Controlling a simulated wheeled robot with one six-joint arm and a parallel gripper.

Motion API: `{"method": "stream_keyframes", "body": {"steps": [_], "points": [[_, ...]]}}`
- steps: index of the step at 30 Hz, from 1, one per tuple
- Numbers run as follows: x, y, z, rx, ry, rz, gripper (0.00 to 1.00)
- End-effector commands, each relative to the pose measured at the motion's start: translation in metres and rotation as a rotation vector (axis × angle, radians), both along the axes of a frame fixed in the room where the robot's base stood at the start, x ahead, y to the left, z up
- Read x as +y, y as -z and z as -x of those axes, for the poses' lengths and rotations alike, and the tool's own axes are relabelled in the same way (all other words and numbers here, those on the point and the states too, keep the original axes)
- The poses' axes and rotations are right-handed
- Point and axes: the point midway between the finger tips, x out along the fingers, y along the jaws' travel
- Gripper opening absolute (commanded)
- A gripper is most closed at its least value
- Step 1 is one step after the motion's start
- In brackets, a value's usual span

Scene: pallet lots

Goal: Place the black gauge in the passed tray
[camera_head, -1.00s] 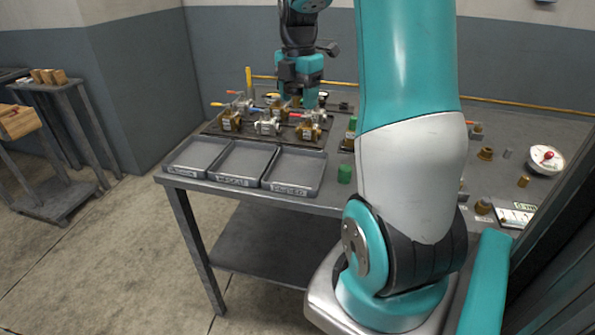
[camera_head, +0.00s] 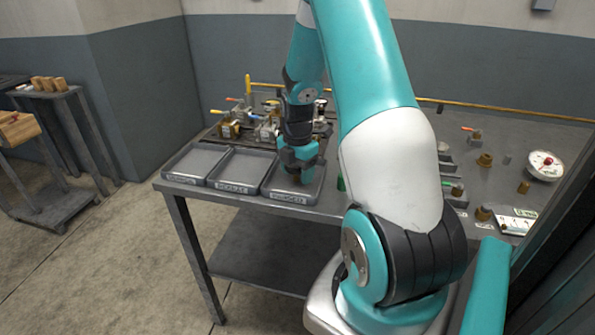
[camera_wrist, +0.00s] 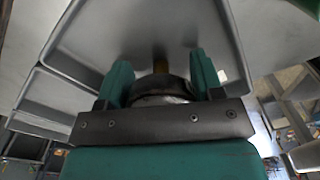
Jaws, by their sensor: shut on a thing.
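The passed tray (camera_head: 291,197) is the rightmost of three grey trays along the table's near left edge; its front label appears to read PASSED. My gripper (camera_head: 299,168) is over this tray, pointing down. In the wrist view my gripper (camera_wrist: 162,78) has its teal fingers shut on the black gauge (camera_wrist: 160,90), a dark round body with a brass stem pointing toward the tray floor (camera_wrist: 150,25). I cannot tell whether the stem touches the tray. In the head view the gauge is hidden by my gripper.
The middle tray (camera_head: 236,187) and left tray (camera_head: 184,180) look empty. Several valves (camera_head: 228,129) stand on a dark board behind the trays. A green cylinder (camera_head: 341,184) stands just right of the passed tray.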

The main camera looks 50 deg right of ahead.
Motion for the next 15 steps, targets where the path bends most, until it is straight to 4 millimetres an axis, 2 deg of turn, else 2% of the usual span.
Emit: {"method": "stream_keyframes", "body": {"steps": [11, 12, 14, 15], "points": [[0.0, 0.0051, -0.0001, 0.0, 0.0, 0.0, 0.33], [0.0, 0.0039, 0.0, 0.0, 0.0, 0.0, 0.7], [0.0, 0.0038, 0.0, 0.0, 0.0, 0.0, 0.84], [0.0, 0.0037, 0.0, 0.0, 0.0, 0.0, 0.86]]}}
